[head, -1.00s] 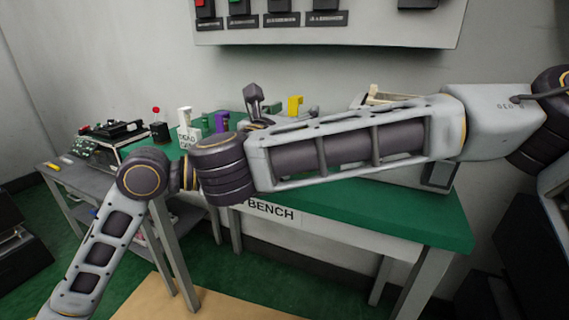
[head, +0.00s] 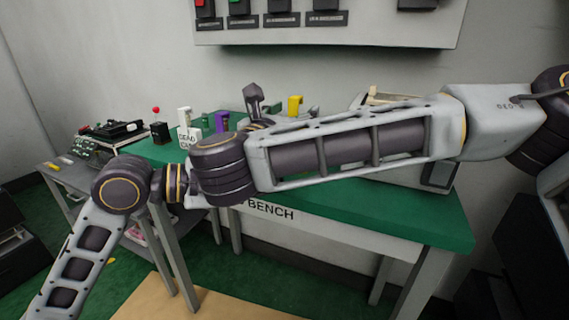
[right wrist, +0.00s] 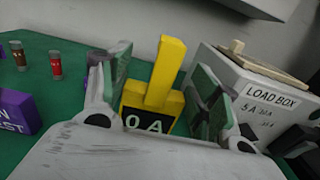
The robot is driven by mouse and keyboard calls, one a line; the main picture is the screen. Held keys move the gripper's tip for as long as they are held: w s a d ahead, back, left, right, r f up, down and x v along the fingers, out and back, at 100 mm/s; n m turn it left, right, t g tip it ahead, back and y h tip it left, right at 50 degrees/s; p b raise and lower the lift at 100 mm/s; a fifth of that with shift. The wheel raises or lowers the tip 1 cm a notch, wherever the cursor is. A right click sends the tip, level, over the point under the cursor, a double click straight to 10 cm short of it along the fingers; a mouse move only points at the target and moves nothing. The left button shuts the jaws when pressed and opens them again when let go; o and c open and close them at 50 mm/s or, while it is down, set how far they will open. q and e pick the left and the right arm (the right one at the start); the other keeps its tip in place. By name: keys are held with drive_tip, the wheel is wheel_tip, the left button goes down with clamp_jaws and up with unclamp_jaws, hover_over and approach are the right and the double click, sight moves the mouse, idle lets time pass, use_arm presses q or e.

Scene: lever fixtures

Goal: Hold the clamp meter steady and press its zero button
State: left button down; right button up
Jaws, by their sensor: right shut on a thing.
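The clamp meter is yellow and black with a "0 A" readout (right wrist: 147,122), and it stands upright in the middle of the right wrist view. My right gripper (right wrist: 160,100) has one grey finger with a green inner face on each side of it and is shut on it. I cannot make out the zero button. In the head view a yellow piece (head: 295,105), apparently the meter's top, shows above my right arm, which hides most of the right gripper. My left gripper cannot be seen.
A load box (right wrist: 255,95) stands just right of the meter. A purple block (right wrist: 18,112) and small red (right wrist: 56,66) and brown cylinders are on the left. The green bench (head: 430,215) has free room at its front right. A wall panel (head: 330,32) hangs above.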

drive_tip(key=o, duration=1.2)
drive_tip(key=shift+s+a, duration=0.1)
drive_tip(key=shift+s, duration=0.05)
drive_tip(key=v, duration=1.1)
drive_tip(key=shift+s, duration=0.3)
drive_tip(key=shift+a+f, duration=0.1)
drive_tip(key=shift+a, duration=0.1)
idle(0.5)
